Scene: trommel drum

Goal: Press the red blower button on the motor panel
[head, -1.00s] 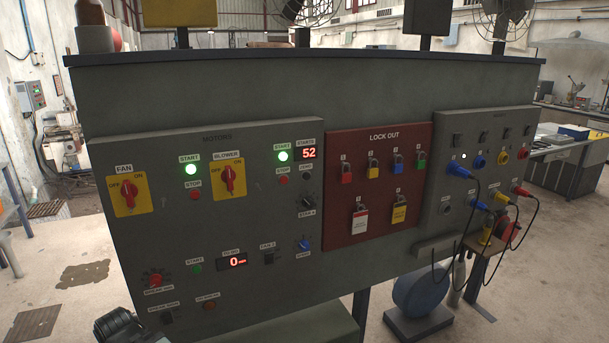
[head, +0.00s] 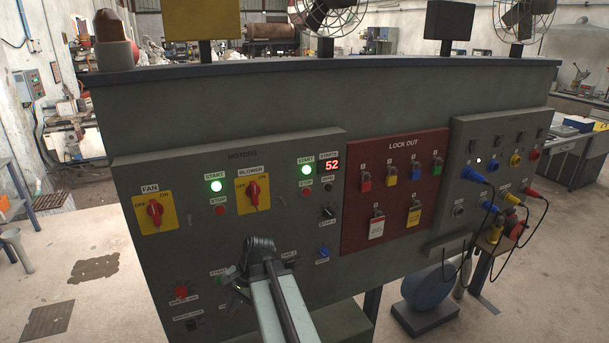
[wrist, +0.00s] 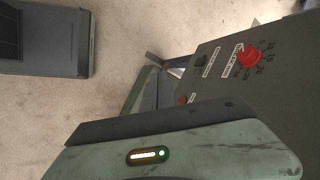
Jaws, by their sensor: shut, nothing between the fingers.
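On the motors panel (head: 130,200), the yellow BLOWER switch (head: 254,192) has a red knob. Red STOP buttons flank it: one to its right (head: 306,192), below a lit green START button (head: 306,171), and one to its left (head: 219,210), below another lit START button (head: 216,186). Both red buttons are uncovered. My gripper (head: 234,288) is shut and empty, small and dark in front of the lower panel, below the BLOWER switch and apart from both buttons. My arm hides part of the lower panel. The wrist view shows the red speed knob (wrist: 248,57), not the STOP buttons.
The yellow FAN switch (head: 155,210) is at the panel's left. The red lock-out board (head: 362,235) with several padlocks is to the right, then a socket panel (head: 466,150) with hanging cables. Free space lies in front of the upper motors panel.

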